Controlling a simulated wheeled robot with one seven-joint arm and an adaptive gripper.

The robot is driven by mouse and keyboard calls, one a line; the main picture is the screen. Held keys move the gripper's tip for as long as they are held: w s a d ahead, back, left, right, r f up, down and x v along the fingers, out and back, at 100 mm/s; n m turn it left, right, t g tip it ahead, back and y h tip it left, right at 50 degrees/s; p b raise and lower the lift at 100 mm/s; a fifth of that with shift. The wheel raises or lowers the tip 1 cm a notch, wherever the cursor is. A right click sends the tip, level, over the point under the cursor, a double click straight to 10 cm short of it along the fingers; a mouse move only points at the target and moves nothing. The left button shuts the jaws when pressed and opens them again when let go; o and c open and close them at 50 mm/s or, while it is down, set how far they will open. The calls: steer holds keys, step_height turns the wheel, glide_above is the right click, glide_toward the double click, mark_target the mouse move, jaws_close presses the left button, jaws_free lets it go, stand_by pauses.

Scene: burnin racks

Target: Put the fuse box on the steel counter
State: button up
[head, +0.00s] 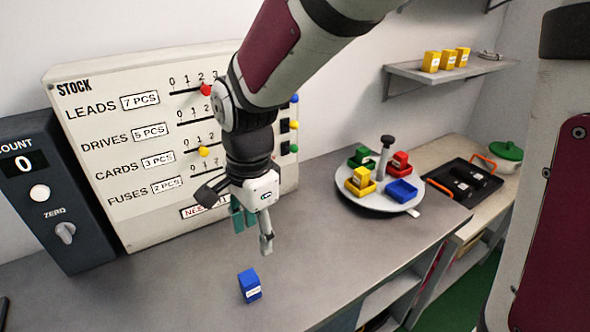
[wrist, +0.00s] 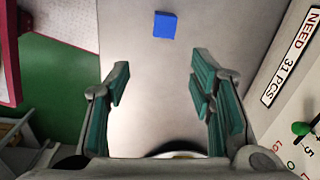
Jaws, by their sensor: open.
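A small blue box (head: 250,286) with a white label stands on the grey steel counter (head: 330,250); its label is too small to read, so I cannot tell if it is the fuse box. In the wrist view the blue box (wrist: 165,25) lies beyond my fingertips, near the top edge. My gripper (head: 252,232) is above the counter, behind and above the blue box. It is open and empty, its teal-padded fingers (wrist: 160,80) wide apart, touching nothing.
A round turntable (head: 375,202) holds small coloured trays. A black tray (head: 464,185) and green pot (head: 506,151) stand at right. Yellow boxes (head: 448,60) sit on a wall shelf (head: 420,74). The stock board (head: 120,160) and counter unit (head: 45,195) stand behind. The front counter is mostly clear.

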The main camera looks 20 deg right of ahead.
steer(key=s+d+r+n+t, duration=0.4)
steer(key=s+d+r+n, duration=0.7)
steer(key=s+d+n, duration=0.2)
steer(key=shift+s+d+r+t, duration=0.35)
steer(key=shift+s+d+t, duration=0.05)
steer(key=shift+d, duration=0.55)
